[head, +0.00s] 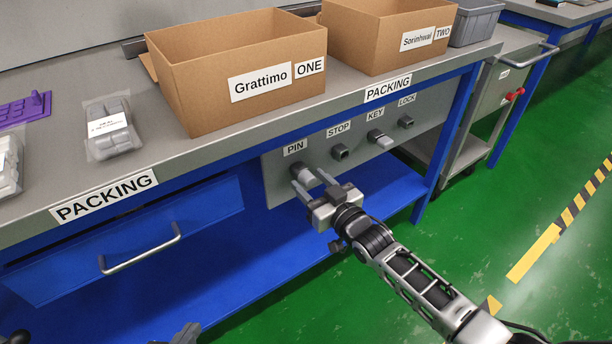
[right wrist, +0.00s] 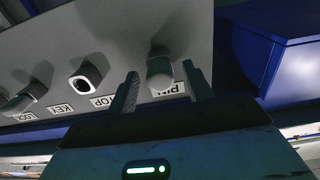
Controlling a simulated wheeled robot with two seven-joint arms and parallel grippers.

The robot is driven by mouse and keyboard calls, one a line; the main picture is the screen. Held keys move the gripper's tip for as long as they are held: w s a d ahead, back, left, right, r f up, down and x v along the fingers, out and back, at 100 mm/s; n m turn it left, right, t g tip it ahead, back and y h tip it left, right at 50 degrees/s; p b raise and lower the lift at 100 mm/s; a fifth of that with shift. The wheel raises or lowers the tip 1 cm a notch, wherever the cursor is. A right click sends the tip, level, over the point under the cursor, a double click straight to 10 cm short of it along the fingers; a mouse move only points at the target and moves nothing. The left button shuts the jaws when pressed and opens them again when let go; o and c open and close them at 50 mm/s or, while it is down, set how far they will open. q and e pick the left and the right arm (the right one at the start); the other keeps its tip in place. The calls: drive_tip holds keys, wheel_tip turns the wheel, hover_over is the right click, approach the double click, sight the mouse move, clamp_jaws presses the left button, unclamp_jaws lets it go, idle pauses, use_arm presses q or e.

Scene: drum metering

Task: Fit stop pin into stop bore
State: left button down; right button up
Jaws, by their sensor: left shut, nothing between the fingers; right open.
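The stop pin (head: 301,170) is a light grey cylinder sticking out of the grey panel under the PIN label. It also shows in the right wrist view (right wrist: 160,73). My right gripper (head: 311,180) is open, with one finger on each side of the pin; I cannot tell whether either touches it. The stop bore (head: 339,152) is a dark opening in a grey fitting under the STOP label. In the right wrist view the stop bore (right wrist: 85,80) is left of the pin. A small dark part of my left gripper (head: 184,335) shows at the bottom edge, shut and away from the panel.
A key fitting (head: 379,138) and a lock fitting (head: 405,122) sit further right on the panel. Cardboard boxes (head: 240,60) and bagged parts (head: 110,130) stand on the bench above. A blue drawer (head: 130,240) with a handle is left of the panel.

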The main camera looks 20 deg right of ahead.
sight(312, 183)
idle(0.3)
clamp_jaws()
drive_tip(key=shift+p+v, duration=1.45)
drive_tip(key=shift+v, duration=0.55)
drive_tip(key=shift+p+v, duration=0.5)
drive_tip(key=shift+v, duration=0.55)
drive_tip(key=shift+p+v, duration=1.05)
drive_tip(key=shift+v, duration=0.95)
drive_tip(key=shift+a+r, duration=0.1)
